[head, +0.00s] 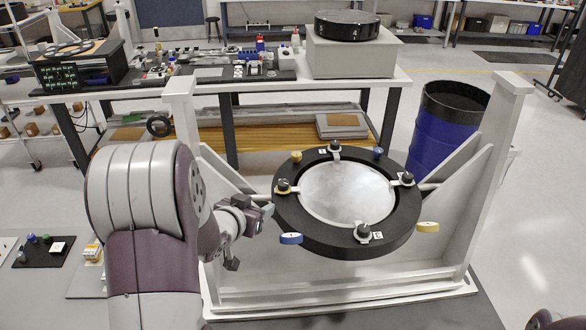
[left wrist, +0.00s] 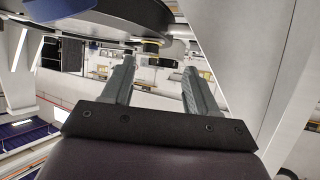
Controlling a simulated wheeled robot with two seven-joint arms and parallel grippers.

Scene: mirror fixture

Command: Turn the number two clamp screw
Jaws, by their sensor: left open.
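A round mirror (head: 345,193) sits in a black ring (head: 298,222) held between the posts of a white frame. Black-knobbed clamp screws stand around the ring: left (head: 283,186), far (head: 334,147), right (head: 407,179) and near (head: 363,231). I cannot read which one is number two.
Blue (head: 290,239) and yellow (head: 428,227) tabs stick out from the ring. The white frame's left post (head: 184,125) stands close behind my left arm. A workbench (head: 220,82) with parts is behind, and a blue drum (head: 445,125) stands behind the right post.

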